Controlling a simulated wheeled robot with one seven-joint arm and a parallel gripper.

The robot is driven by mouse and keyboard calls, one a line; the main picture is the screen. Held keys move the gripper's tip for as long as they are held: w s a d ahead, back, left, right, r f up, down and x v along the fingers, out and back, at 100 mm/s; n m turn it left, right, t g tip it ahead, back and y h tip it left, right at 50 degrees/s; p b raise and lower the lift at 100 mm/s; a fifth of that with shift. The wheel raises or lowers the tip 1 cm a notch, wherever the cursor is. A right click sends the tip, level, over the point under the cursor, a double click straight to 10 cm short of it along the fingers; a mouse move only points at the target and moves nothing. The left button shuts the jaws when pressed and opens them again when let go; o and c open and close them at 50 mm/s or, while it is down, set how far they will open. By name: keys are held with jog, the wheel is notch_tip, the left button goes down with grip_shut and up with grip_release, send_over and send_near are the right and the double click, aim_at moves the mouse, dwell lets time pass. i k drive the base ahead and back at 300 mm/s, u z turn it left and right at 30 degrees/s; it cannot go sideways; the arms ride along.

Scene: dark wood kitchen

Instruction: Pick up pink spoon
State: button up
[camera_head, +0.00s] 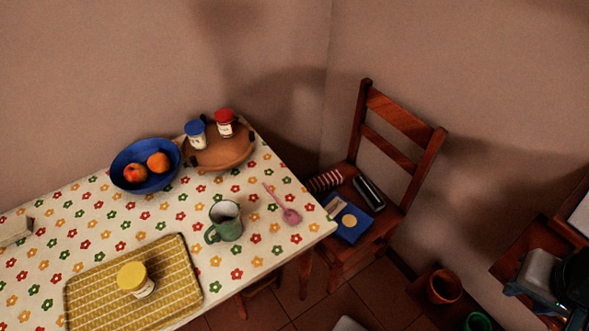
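The pink spoon (290,215) lies flat on the table with the flowered cloth (100,222), near the table's right corner. Its bowl end points toward the lower right and its thin handle runs to the upper left. A green mug (226,222) stands to its left, apart from it. The spoon is in full view and nothing covers it. My gripper is not in view.
A blue bowl with fruit (131,184), a round wooden board with two jars (216,157), and a yellow tray with a jar (90,299) are on the table. A wooden chair (401,118) with items on its seat stands right of it.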

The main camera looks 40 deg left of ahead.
aim_at(294, 219)
jog(key=u, duration=0.95)
jog(key=i, duration=0.8)
jog(key=u, duration=0.95)
